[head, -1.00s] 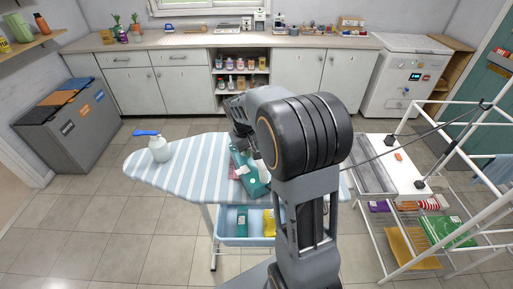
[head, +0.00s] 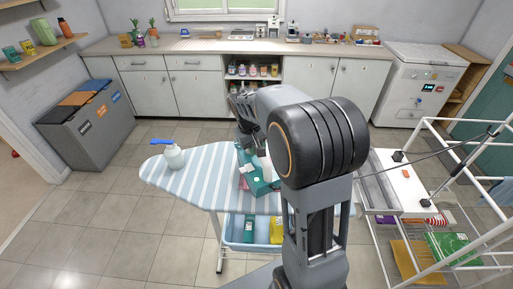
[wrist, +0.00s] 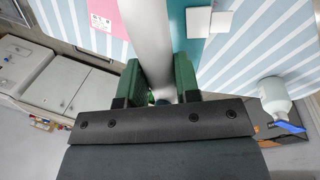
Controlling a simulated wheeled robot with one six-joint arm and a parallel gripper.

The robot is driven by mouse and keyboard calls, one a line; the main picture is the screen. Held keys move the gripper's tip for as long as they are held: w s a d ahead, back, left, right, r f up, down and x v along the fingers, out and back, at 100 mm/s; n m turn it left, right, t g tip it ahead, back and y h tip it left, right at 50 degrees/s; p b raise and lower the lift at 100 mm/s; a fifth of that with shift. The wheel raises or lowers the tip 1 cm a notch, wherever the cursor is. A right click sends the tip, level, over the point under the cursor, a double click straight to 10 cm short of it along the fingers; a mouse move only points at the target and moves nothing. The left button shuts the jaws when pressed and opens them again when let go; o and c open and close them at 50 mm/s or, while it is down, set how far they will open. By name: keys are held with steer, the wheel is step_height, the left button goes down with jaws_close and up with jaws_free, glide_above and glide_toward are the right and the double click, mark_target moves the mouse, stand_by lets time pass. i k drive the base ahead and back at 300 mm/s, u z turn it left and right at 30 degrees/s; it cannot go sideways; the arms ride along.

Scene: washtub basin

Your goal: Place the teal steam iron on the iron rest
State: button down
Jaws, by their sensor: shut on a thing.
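The teal steam iron (head: 262,184) is over the striped ironing board, partly hidden by my arm. In the wrist view, teal (wrist: 188,40) with white patches shows beside and behind a pale grey bar (wrist: 147,30). My gripper (wrist: 157,85) has its green fingers shut on this bar, which looks like part of the iron. I cannot tell whether the iron touches the board. A grey metal tray (head: 374,185) at the right end of the board looks like the iron rest.
A spray bottle (head: 174,158) with a blue top stands on the left end of the ironing board (head: 205,170). A pink labelled item (wrist: 108,17) lies near the iron. A white drying rack (head: 470,240) stands at the right.

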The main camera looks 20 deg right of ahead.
mark_target(370, 176)
steer(key=k, duration=1)
